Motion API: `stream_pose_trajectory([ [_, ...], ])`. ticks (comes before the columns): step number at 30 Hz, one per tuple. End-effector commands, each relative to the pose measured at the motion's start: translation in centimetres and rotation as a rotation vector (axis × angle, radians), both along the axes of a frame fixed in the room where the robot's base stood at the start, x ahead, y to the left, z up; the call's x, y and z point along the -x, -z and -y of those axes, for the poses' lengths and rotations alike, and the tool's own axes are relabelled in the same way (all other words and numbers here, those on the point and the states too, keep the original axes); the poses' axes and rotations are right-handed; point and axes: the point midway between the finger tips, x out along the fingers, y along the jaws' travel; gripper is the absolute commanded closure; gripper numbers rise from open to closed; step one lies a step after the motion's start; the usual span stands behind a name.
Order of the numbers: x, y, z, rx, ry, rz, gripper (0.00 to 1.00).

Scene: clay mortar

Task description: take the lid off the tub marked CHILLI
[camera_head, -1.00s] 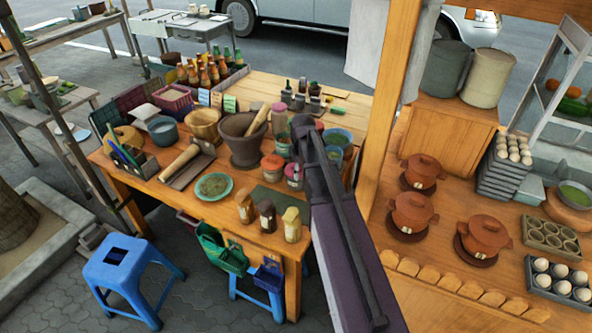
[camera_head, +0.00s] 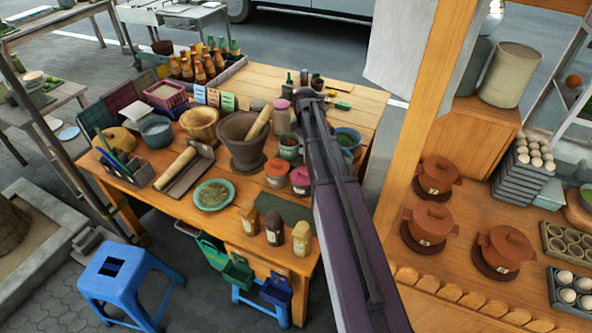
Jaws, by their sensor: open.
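Two small lidded tubs stand on the wooden table, right of the stone mortar: one with an orange-red lid (camera_head: 277,166) and one with a pink-red lid (camera_head: 300,177). Both lids are on. Their lettering is too small to read, so I cannot tell which is marked CHILLI. A further small pot (camera_head: 289,147) with a green top stands behind them. My gripper (camera_head: 308,98) is at the far end of my arm, above the table, apart from the tubs and to their upper right in the picture. It is open; its fingers are small and hard to make out.
The mortar with its pestle (camera_head: 243,140) stands left of the tubs. Several spice jars (camera_head: 274,228) line the table's front edge, and a teal plate (camera_head: 213,194) lies to the left. A wooden post (camera_head: 418,110) rises right of my arm.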

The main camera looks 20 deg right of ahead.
Motion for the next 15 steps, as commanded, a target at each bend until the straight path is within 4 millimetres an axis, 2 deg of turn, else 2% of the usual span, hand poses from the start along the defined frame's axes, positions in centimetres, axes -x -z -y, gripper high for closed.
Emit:
stream_pose_trajectory([
  [15,-0.13,0.04,-0.55,0.000,-0.009,0.000,0.37],
])
